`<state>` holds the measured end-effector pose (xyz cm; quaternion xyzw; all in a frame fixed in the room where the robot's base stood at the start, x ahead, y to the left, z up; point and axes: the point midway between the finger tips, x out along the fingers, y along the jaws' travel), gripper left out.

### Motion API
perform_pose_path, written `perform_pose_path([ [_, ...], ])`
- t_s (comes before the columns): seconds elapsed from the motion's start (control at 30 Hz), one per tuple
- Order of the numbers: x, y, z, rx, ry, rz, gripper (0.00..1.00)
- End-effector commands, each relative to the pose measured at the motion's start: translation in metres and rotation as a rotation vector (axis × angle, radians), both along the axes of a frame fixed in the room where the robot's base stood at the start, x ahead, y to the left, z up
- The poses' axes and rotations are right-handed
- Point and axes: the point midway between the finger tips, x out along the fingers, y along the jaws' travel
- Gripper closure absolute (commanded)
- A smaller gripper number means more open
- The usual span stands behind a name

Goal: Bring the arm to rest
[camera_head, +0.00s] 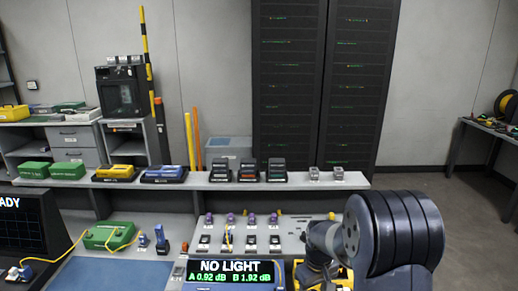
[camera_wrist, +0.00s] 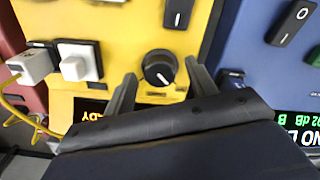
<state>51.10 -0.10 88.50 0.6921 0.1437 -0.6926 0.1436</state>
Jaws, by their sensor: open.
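My arm (camera_head: 385,240) reaches in from the lower right of the head view, over the front of the bench. Its joint hides much of the yellow device there. In the wrist view my gripper (camera_wrist: 160,80) is open, with its two dark fingers apart on either side of a round black knob (camera_wrist: 158,69) on a yellow panel (camera_wrist: 135,25). I see nothing held between them. Whether the fingers touch the knob or the panel I cannot tell. In the head view the fingers are hard to make out.
A blue meter (camera_head: 232,272) reading NO LIGHT stands left of the arm. Behind it is a grey panel (camera_head: 290,234) with several connectors. A shelf (camera_head: 340,182) with small devices runs behind. A white plug (camera_wrist: 30,66) with a yellow cable sits left of the knob. Open floor (camera_head: 440,210) lies right.

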Motion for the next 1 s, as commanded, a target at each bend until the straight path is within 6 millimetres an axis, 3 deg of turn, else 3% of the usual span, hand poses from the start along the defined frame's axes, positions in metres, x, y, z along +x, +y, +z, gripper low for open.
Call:
perform_pose_path([
  [0.57, 0.001, 0.000, 0.110, 0.000, -0.004, -0.001, 0.46],
  [0.6, -0.001, 0.000, 0.095, -0.001, 0.006, -0.001, 0.46],
  [1.0, -0.001, 0.000, 0.013, 0.000, 0.005, -0.001, 0.46],
])
